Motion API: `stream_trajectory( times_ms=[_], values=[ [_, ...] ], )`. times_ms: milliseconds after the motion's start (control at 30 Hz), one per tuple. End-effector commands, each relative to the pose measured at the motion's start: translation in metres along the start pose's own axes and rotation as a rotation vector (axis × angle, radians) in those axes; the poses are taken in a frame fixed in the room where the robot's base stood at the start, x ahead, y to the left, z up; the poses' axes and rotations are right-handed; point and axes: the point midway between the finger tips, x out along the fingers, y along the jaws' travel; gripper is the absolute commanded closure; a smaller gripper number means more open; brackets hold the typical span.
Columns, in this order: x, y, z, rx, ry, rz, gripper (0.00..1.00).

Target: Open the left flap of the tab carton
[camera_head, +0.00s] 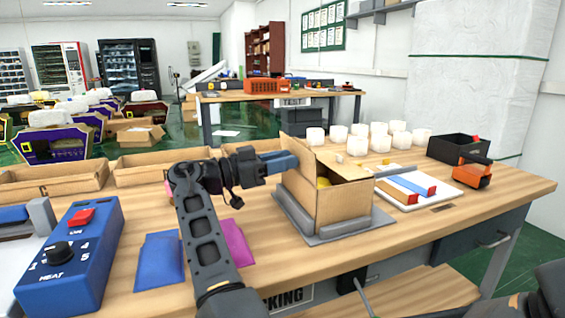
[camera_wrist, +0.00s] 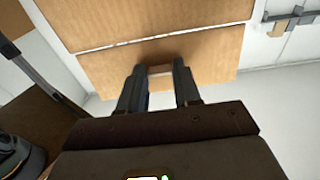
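The brown tab carton (camera_head: 343,205) stands on a grey base plate (camera_head: 345,228) on the wooden workbench. Its top is at least partly open, and something yellow (camera_head: 323,182) shows inside. The left flap (camera_head: 297,152) stands tilted up along the carton's left side. My gripper (camera_head: 290,161) is at this flap from the left. In the wrist view my gripper (camera_wrist: 160,70) has its two fingers apart, with cardboard (camera_wrist: 215,52) right at and behind the tips. I cannot tell whether the fingertips touch it.
Several white jars (camera_head: 358,140) stand behind the carton. A white tray (camera_head: 420,190) with blue and brown strips and a black bin (camera_head: 458,148) are to the right. A blue heat sealer (camera_head: 72,255), blue pouch (camera_head: 160,262) and pink pouch (camera_head: 236,243) lie to the left.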

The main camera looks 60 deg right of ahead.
Motion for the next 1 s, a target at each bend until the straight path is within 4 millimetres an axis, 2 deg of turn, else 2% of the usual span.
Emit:
stream_trajectory(
  times_ms=[33, 233, 533, 1000],
  values=[
    [0.0, 0.0, 0.0, 0.0, 0.0, 0.0, 0.62],
    [0.0, 0.0, 0.001, -0.001, -0.001, 0.001, 0.45],
    [-0.004, 0.0, 0.001, -0.001, -0.002, 0.0, 0.45],
    [-0.07, 0.0, 0.002, -0.002, -0.002, 0.0, 0.45]
  ],
)
